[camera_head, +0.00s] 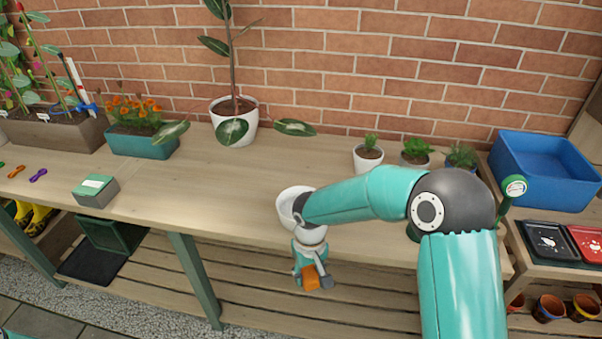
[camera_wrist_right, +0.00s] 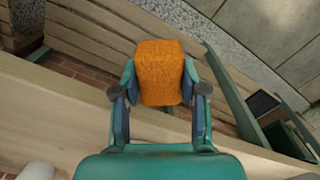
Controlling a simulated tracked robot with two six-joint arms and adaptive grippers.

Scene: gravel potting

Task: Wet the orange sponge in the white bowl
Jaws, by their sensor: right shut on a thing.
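The orange sponge (camera_head: 312,279) is held between the fingers of my right gripper (camera_head: 311,276), in front of the bench's front edge in the head view. In the right wrist view, the sponge (camera_wrist_right: 159,72) sits squarely between both fingers of the gripper (camera_wrist_right: 159,98). My left gripper is out of view.
The wooden bench (camera_head: 210,185) has free room left of the bowl. A green-grey box (camera_head: 96,191) lies front left. A potted rubber plant (camera_head: 236,120) and small potted plants (camera_head: 368,158) stand along the back. A blue tub (camera_head: 545,170) is at the right.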

